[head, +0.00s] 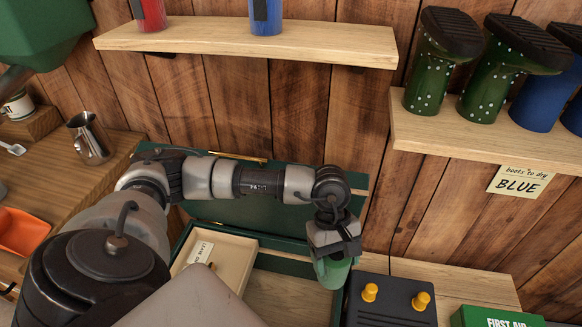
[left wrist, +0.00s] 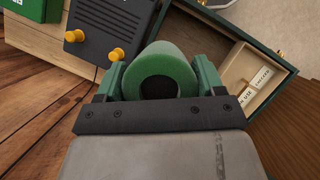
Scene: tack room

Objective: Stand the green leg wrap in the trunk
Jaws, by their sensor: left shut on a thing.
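The green leg wrap (head: 334,273) is a thick roll with a dark hollow core. In the left wrist view the wrap (left wrist: 165,62) sits between the two fingers of my left gripper (left wrist: 163,84), its open end facing the camera. In the head view my left gripper (head: 335,248) points down, shut on the wrap, at the right end of the trunk (head: 283,245). The trunk is dark green with a pale wooden inside and its lid raised at the back. The wrap's lower end is cut off or hidden, so I cannot tell whether it touches the trunk floor. My right gripper is out of view.
A cream tray (head: 236,258) with a label fills the trunk's left part. A dark box with yellow knobs (head: 392,302) stands close on the right, beside a green first aid box (head: 492,316). A shelf with boots (head: 488,137) is above right. Bare trunk floor shows left of the wrap.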

